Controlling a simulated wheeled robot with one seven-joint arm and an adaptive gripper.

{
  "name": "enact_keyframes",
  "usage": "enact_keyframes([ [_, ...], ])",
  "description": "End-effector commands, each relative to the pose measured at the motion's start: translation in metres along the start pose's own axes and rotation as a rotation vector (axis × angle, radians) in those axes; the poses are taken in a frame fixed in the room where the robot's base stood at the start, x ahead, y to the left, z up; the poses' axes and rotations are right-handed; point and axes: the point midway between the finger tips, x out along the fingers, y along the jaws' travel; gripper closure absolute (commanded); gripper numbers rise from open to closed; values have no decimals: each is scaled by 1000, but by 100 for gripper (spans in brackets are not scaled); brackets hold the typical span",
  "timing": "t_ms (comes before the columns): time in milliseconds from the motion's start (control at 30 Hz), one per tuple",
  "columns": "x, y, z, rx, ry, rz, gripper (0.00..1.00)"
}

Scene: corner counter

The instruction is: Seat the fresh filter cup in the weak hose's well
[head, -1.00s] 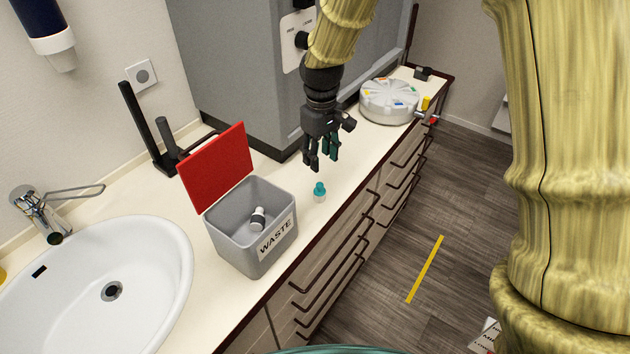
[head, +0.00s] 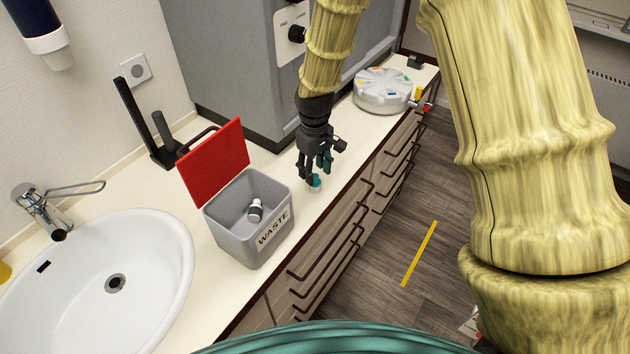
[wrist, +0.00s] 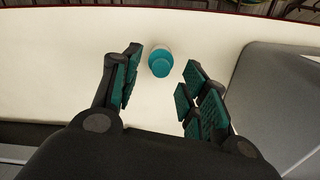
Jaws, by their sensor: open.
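A small cup with a teal top and a pale base (head: 315,184) stands on the counter, right of the waste bin; I take it for the fresh filter cup. My gripper (head: 315,175) is above and around its near space, pointing down, its fingers partly covering the cup. In the wrist view the teal cup (wrist: 160,62) lies just beyond the tips of my open gripper (wrist: 160,85), centred between the teal-padded fingers, with clear gaps on both sides. The fingers hold nothing. No hose or well can be made out.
The grey waste bin (head: 232,245) has its red lid (head: 214,162) up and a white and dark cup (head: 255,211) inside. A round white tray (head: 381,92) stands farther along the counter. The sink (head: 150,275) is at left. The counter's front edge runs close by the cup.

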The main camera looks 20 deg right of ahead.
Motion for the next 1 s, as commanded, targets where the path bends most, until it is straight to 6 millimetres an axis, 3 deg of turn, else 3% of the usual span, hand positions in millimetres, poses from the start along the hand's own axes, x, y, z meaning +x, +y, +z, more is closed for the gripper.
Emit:
enact_keyframes([
  [300, 24, 0, 1, 0, 0, 0, 56],
  [600, 27, 0, 1, 0, 0, 0, 56],
  [667, 27, 0, 1, 0, 0, 0, 63],
  [867, 27, 0, 1, 0, 0, 0, 100],
  [1000, 27, 0, 1, 0, 0, 0, 100],
])
